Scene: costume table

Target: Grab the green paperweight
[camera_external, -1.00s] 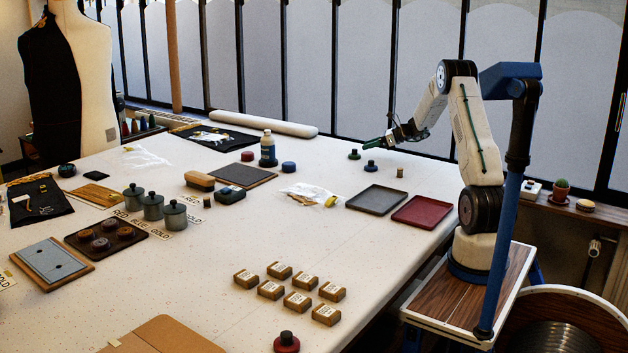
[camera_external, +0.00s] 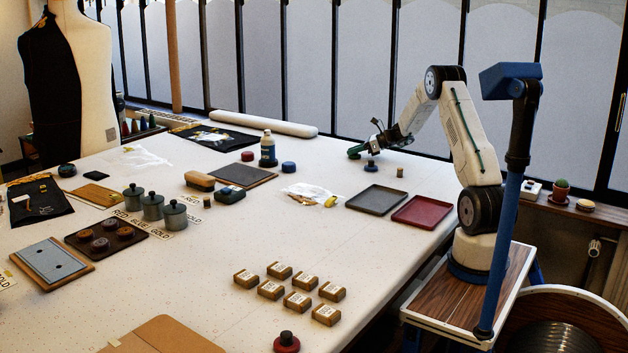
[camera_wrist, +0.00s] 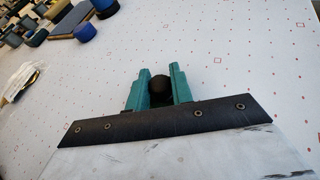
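My gripper (camera_wrist: 160,73) has two teal fingers. In the wrist view they stand apart on either side of the round dark knob (camera_wrist: 158,87) of the green paperweight, and no firm grip on it shows. The paperweight's base is hidden there behind the fingers and the black bracket. In the external view my gripper (camera_external: 358,150) is low over the far right part of the table and largely covers the green paperweight.
A blue paperweight (camera_external: 371,167) stands close beside my gripper, with a small brown cork-like piece (camera_external: 400,172) to its right. A grey tray (camera_external: 376,200) and a red tray (camera_external: 422,210) lie nearer.

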